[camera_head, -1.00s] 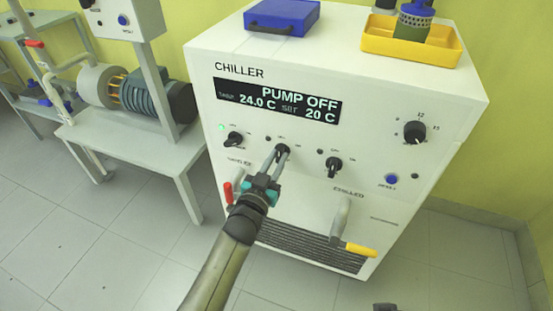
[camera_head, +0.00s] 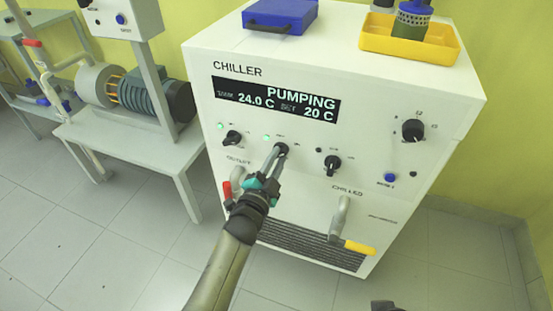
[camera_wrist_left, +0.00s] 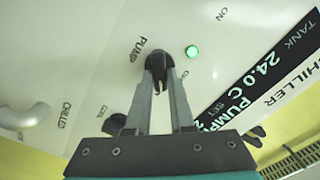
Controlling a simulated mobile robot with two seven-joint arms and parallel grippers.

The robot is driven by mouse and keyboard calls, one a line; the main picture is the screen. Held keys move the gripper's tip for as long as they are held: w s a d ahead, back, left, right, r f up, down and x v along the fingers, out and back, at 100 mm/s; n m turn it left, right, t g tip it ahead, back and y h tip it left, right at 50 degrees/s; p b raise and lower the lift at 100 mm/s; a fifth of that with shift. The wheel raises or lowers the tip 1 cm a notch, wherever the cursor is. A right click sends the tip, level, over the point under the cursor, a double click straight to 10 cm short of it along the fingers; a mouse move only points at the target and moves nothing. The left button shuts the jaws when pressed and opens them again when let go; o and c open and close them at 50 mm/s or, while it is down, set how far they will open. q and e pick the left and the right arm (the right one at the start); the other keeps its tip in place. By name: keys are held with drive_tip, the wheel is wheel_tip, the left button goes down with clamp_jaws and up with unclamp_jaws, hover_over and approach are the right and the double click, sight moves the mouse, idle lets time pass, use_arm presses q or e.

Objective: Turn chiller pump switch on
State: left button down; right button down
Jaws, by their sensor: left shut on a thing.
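The chiller (camera_head: 300,185) is a white cabinet with a black display (camera_head: 275,100) reading PUMPING, tank 24.0 C, set 20 C. The pump switch (camera_head: 281,149) is a black knob in the middle left of its front panel. The green lamp (camera_head: 266,138) beside it is lit. My left gripper (camera_head: 277,155) is shut on this knob. In the left wrist view the pump switch (camera_wrist_left: 159,62) sits between the fingertips, close to the lit green lamp (camera_wrist_left: 192,51). No fingers of my right gripper show.
Other knobs (camera_head: 332,165) and (camera_head: 232,138) flank the pump switch. A red-handled valve (camera_head: 227,188) and a yellow-handled pipe (camera_head: 358,247) stick out below. A blue box (camera_head: 281,14) and a yellow tray (camera_head: 372,43) stand on top. A motor bench (camera_head: 130,145) stands left.

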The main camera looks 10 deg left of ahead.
use_arm(q)
drive_tip(key=shift+m, duration=0.8)
use_arm(e)
drive_tip(key=shift+r, duration=0.35)
use_arm(q)
drive_tip(key=c, duration=0.8)
unclamp_jaws()
use_arm(e)
drive_tip(key=shift+s+d, duration=0.1)
